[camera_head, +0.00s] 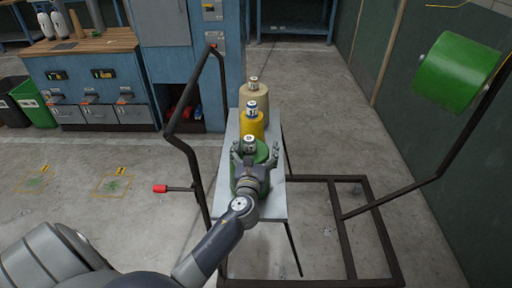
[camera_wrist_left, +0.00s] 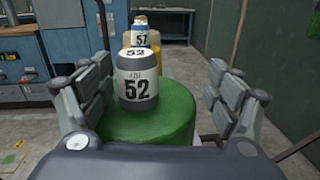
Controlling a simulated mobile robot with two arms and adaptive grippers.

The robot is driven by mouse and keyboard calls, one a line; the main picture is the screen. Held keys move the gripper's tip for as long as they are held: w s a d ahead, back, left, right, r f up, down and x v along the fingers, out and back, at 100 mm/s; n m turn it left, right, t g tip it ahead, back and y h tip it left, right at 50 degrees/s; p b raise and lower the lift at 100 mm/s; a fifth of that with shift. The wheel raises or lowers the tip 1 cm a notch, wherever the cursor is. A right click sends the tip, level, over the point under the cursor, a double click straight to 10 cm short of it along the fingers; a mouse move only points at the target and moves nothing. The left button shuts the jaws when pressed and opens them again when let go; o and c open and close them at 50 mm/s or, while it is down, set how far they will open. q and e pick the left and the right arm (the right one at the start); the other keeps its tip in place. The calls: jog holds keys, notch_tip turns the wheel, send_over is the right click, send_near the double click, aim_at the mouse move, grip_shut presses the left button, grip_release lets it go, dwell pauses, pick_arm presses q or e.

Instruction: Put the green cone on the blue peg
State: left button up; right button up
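A green yarn cone (camera_head: 262,155) stands upright at the near end of a narrow grey table, with a grey tube top labelled 52; it fills the middle of the left wrist view (camera_wrist_left: 150,118). My left gripper (camera_head: 256,148) is over this cone, its fingers spread on either side of the tube top. In the wrist view the fingers are apart, with gaps to the tube, so it is open. A second green cone (camera_head: 458,72) sits on the rack's upper right arm. No blue peg can be made out. My right gripper is not in view.
Behind the green cone stand a yellow cone (camera_head: 251,124) and a beige cone (camera_head: 254,95) on the table (camera_head: 232,208). A dark metal rack frame (camera_head: 345,215) surrounds the table, with a red-tipped peg (camera_head: 160,188) at left. Cabinets (camera_head: 90,85) stand behind left.

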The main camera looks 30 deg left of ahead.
pick_arm(q)
jog(key=shift+s+d, duration=0.1)
dwell(0.3)
jog(key=b+v, duration=0.1)
jog(key=v, duration=1.1)
jog(key=s+d+f+n+g+h, duration=0.2)
jog(key=s+f+n+g, duration=0.15)
jog(key=f, duration=0.85)
jog(key=s+d+f+n+g+h, duration=0.1)
jog(key=s+f+n+g+h, duration=0.2)
jog(key=f, duration=0.9)
jog(key=s+d+f+n+g, duration=0.1)
jog(key=s+d+f+n, duration=0.3)
jog(key=f, duration=0.8)
jog(key=s+f+n+g+h, duration=0.1)
jog(key=s+f+n+g, duration=0.1)
jog(key=s+f+n, duration=0.4)
jog(key=s+f+n+g+h, duration=0.1)
jog(key=s+f+n+g, duration=0.2)
jog(key=s, duration=1.1)
jog(key=s+f+n+g, duration=0.2)
jog(key=s+f+n, duration=0.7)
jog(key=s+f, duration=0.1)
jog(key=shift+f+n+g+h, duration=0.35)
jog(key=shift+f+h, duration=0.05)
jog(key=shift+f, duration=0.25)
jog(key=shift+s, duration=0.15)
